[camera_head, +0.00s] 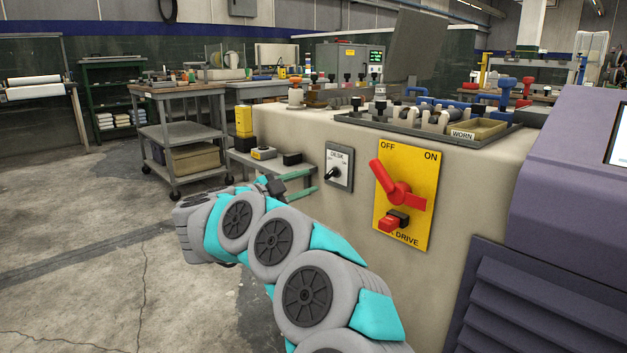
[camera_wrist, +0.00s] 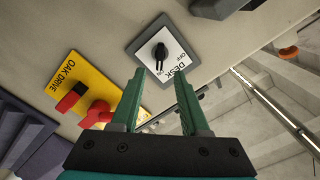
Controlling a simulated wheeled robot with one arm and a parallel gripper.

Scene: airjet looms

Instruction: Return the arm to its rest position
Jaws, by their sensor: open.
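My gripper (camera_head: 303,182) is at the end of my grey and teal arm, in front of the beige machine side, to the left of the small switch plate marked DESK (camera_head: 339,167). In the wrist view my gripper (camera_wrist: 160,82) has its two green fingers apart with nothing between them. The DESK plate (camera_wrist: 178,38) with its black knob lies just beyond the fingertips there. I cannot tell whether the fingers touch the plate. My arm reaches forward and left, bent along several joints.
A yellow OAK DRIVE panel (camera_head: 412,165) with a red lever is right of the DESK plate; it also shows in the wrist view (camera_wrist: 68,88). A purple housing (camera_head: 570,170) stands at right. A grey cart (camera_head: 178,130) stands at back left. The concrete floor at left is open.

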